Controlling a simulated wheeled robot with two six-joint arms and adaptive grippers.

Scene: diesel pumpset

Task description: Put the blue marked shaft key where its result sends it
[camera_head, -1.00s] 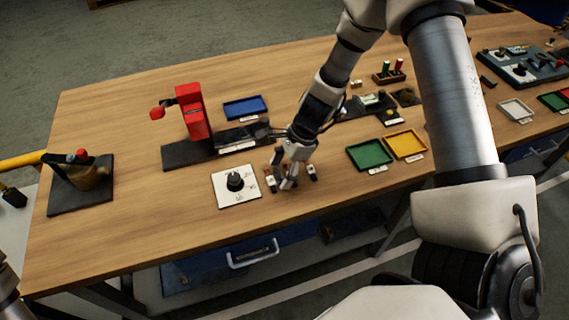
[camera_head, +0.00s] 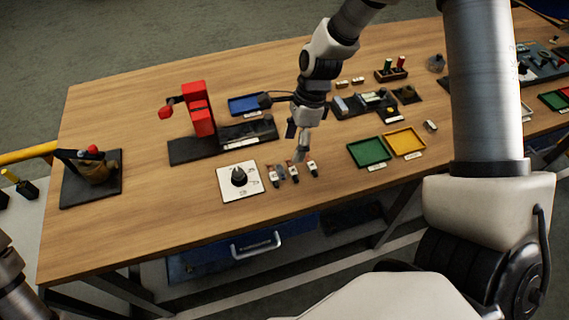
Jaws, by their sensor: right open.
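My right gripper (camera_head: 299,143) is open, pointing down over the middle of the table, just behind a row of small items with red, white and dark parts (camera_head: 293,171). Nothing shows clearly between its fingers. I cannot make out a blue mark on any small piece, so I cannot tell which is the shaft key. A blue tray (camera_head: 248,104) lies behind the black fixture base. A green tray (camera_head: 368,153) and a yellow tray (camera_head: 405,142) lie side by side to the right of the gripper. My left gripper is outside the picture.
A red press-like stand (camera_head: 199,110) rises from a black base (camera_head: 190,151). A white dial plate (camera_head: 239,182) lies near the front edge. A dark fixture (camera_head: 350,107), a rack with green and red pieces (camera_head: 391,72) and a small pale piece (camera_head: 430,126) are at right.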

